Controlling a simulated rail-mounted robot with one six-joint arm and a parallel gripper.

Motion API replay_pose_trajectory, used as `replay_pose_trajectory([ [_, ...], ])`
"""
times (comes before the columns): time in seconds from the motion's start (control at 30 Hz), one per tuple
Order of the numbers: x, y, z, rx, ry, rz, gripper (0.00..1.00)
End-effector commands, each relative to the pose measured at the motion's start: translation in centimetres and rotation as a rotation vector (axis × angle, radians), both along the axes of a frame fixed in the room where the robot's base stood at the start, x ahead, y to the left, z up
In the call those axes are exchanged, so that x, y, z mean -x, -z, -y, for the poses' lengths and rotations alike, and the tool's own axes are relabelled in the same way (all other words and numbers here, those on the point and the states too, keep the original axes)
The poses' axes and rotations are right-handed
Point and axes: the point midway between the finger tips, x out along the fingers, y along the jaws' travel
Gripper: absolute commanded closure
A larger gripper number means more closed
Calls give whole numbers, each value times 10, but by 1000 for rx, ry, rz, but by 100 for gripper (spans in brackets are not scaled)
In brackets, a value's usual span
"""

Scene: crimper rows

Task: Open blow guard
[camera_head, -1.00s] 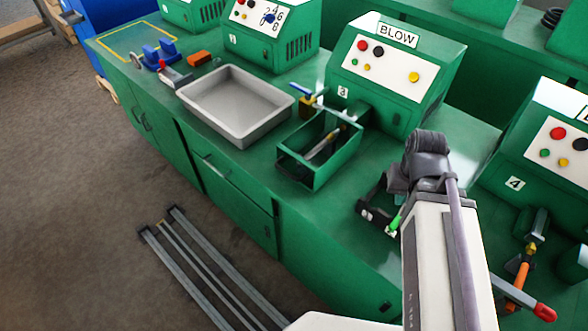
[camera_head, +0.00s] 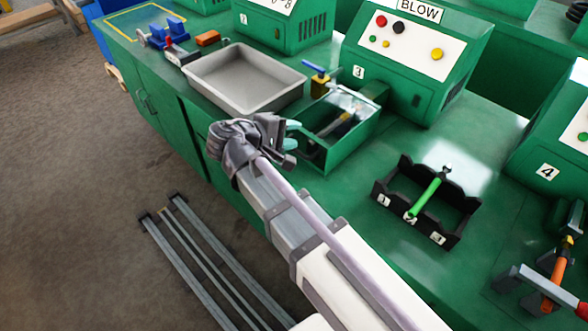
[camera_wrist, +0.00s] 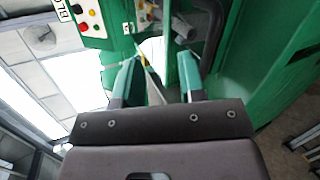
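The blow machine (camera_head: 417,55) has a slanted white panel with buttons and a BLOW sign; in the wrist view its panel (camera_wrist: 84,20) is at the upper left. In front of it is a green box-like guard (camera_head: 318,158) with a shiny, seemingly clear top (camera_head: 352,101). A yellow and grey part shows inside. My gripper (camera_head: 291,140) is at the box's left front side; whether it touches cannot be told. In the wrist view my gripper (camera_wrist: 158,78) has its two teal fingers spread apart, with a pale sheet-like surface and a thin yellow part beyond them.
A grey tray (camera_head: 243,80) stands left of the guard. A blue-handled valve (camera_head: 318,80) rises by the guard's back left corner. A black numbered rack (camera_head: 425,200) with a green tool lies to the right. Metal rails (camera_head: 205,255) are on the floor.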

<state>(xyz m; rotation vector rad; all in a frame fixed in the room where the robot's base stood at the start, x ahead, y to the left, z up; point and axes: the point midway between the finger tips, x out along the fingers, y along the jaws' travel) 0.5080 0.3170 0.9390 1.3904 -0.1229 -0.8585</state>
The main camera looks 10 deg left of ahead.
Motion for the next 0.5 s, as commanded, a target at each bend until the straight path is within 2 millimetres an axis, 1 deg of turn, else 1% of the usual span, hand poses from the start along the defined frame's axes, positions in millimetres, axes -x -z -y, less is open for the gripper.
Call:
replay_pose_trajectory([
  [0.03,25,41,-13,-9,-28,79,63],
  [0.1,50,50,-27,-34,-52,183,63],
  [0.2,71,50,-39,-62,-75,275,63],
  [0.27,76,47,-42,-70,-81,298,63],
  [0.33,76,43,-43,-73,-80,304,63],
  [0.43,72,43,-40,-72,-77,302,63],
  [0.5,64,46,-35,-72,-75,302,63],
])
